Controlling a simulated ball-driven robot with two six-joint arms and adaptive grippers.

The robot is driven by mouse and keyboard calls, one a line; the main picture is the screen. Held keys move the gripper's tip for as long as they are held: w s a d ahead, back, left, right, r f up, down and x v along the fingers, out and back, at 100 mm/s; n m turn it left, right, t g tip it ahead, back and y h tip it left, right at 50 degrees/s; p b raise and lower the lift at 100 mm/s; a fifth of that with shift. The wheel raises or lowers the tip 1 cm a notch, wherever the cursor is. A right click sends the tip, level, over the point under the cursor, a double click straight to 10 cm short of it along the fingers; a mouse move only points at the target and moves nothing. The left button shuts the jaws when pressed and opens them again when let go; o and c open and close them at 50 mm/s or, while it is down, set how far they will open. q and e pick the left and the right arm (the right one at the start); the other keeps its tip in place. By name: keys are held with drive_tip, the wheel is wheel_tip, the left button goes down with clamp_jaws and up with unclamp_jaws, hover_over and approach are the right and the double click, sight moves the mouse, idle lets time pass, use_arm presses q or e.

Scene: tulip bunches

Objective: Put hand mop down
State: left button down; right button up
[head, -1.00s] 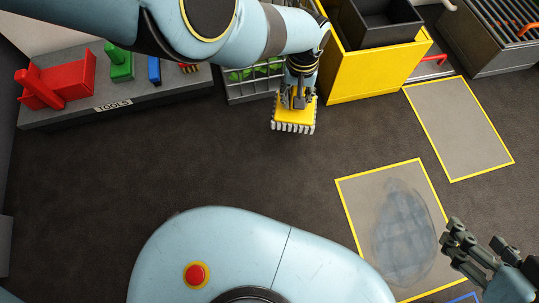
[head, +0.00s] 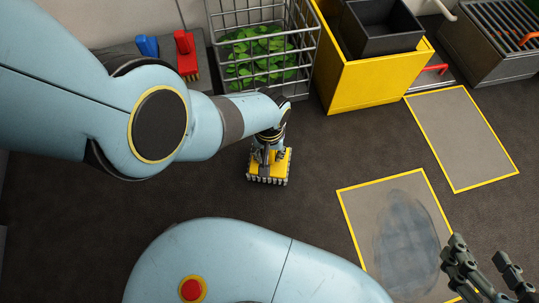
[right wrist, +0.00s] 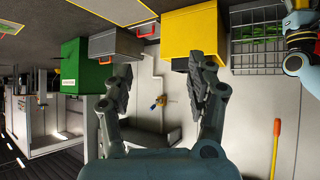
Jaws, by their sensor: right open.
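The hand mop (head: 283,164) has a yellow block with a grey fringe. It sits below the end of my left arm in the head view, fringe toward the viewer, over the dark floor. My left gripper (head: 267,150) is closed around its upper part, and the handle is mostly hidden by the fingers. I cannot tell whether the mop touches the floor. My right gripper (head: 481,257) is open and empty at the lower right, beside the smudged floor mat. It also shows in the right wrist view (right wrist: 162,80), fingers apart.
A wire basket (head: 309,62) with green leaves and a yellow bin (head: 358,88) stand behind the mop. A tool rack with a blue tool (head: 148,46) and a red tool (head: 186,54) is at upper left. Yellow-edged mats (head: 463,137) lie right. The central floor is clear.

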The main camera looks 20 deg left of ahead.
use_arm(q)
drive_tip(key=shift+f, duration=0.6)
use_arm(e)
drive_tip(key=shift+s+a+f+t, duration=0.1)
drive_tip(key=shift+s+f+t, duration=0.1)
drive_tip(key=shift+s+t, duration=0.4)
use_arm(q)
drive_tip(key=shift+w, duration=0.1)
use_arm(e)
drive_tip(key=shift+w, duration=0.2)
use_arm(q)
drive_tip(key=shift+b, duration=0.3)
drive_tip(key=c, duration=0.9)
unclamp_jaws()
use_arm(e)
drive_tip(key=shift+w+r, duration=0.2)
